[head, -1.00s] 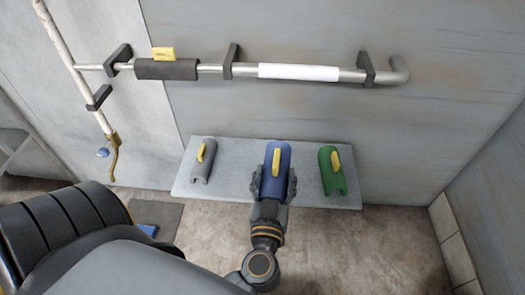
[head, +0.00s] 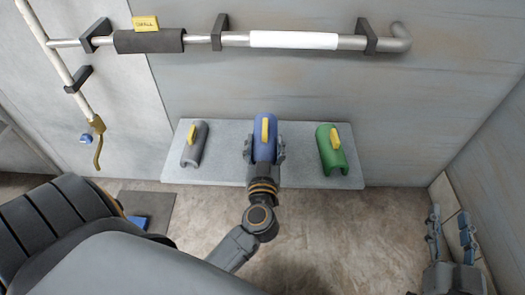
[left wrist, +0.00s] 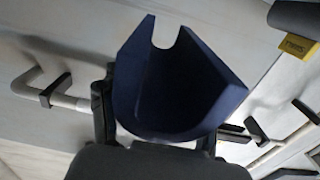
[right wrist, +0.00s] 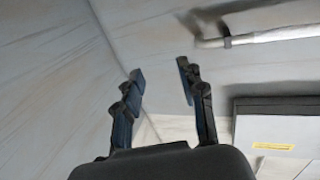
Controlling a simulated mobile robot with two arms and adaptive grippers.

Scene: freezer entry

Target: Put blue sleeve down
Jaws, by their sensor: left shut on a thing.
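The blue sleeve (head: 265,140) with a yellow handle is at the middle of the pale shelf (head: 225,170), between the other two sleeves. My left gripper (head: 264,150) is shut on the blue sleeve, one finger on each side. The sleeve fills the middle of the left wrist view (left wrist: 180,90), its hollow end towards the camera. I cannot tell whether it touches the shelf. My right gripper (head: 450,235) is at the lower right of the head view, away from the shelf. In the right wrist view its fingers (right wrist: 160,95) are apart and empty.
A grey sleeve (head: 195,145) lies left on the shelf and a green sleeve (head: 331,152) right. Above runs a wall pipe (head: 350,42) with a dark sleeve (head: 149,41) and a white wrap (head: 293,40). A white hose (head: 62,65) with a brass lever hangs at left.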

